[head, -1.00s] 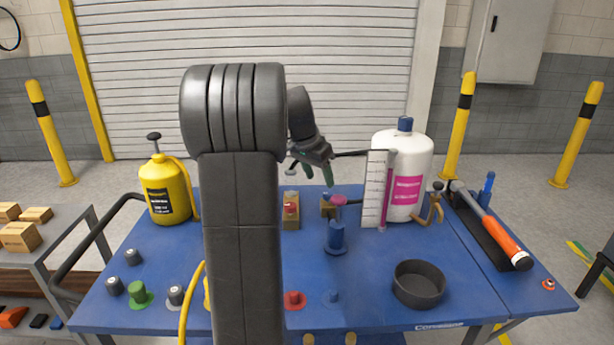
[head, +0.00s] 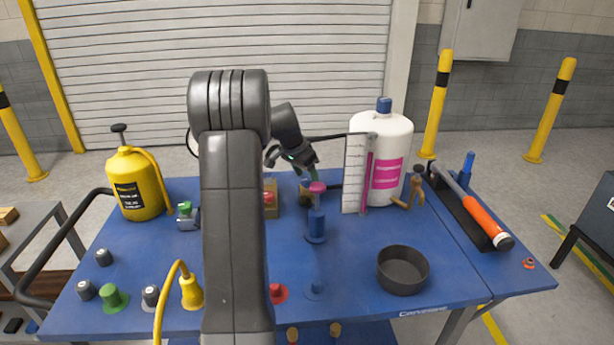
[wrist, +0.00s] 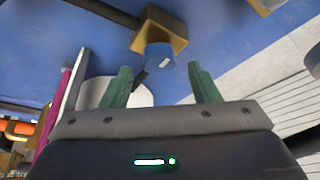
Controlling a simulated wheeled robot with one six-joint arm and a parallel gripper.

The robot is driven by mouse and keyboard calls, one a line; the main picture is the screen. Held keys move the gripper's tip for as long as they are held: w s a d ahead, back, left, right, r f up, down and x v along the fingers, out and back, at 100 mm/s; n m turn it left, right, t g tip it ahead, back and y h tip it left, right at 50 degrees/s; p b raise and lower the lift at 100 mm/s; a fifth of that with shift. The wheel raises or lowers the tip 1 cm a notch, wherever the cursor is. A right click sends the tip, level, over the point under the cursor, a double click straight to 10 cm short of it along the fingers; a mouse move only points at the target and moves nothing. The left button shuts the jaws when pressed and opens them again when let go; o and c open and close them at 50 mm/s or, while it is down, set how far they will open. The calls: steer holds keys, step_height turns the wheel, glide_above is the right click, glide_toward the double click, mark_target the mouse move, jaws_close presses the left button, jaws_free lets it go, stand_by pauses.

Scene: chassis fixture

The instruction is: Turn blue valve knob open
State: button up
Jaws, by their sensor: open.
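The blue valve knob (wrist: 160,60) shows in the wrist view as a rounded, see-through-looking blue shape with a pale mark. It sits on a tan block (wrist: 165,28). The block also shows in the head view (head: 305,197), partly hidden behind a pink-topped blue post; the knob cannot be made out there. My gripper (head: 291,165) is above the back of the blue table, close to that block. Its green fingers (wrist: 159,72) are open and empty, one on each side of the knob in the wrist picture. I see no clear contact.
The pink-topped blue post (head: 316,222) stands in front of the block. A red knob on another tan block (head: 270,207) is to its left. A white scale plate (head: 355,180) and white bottle (head: 398,140) stand to the right. A dark round bowl (head: 403,270) is at front right.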

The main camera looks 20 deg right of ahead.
steer(key=shift+x, duration=0.8)
steer(key=c, duration=1)
steer(key=shift+o, duration=0.2)
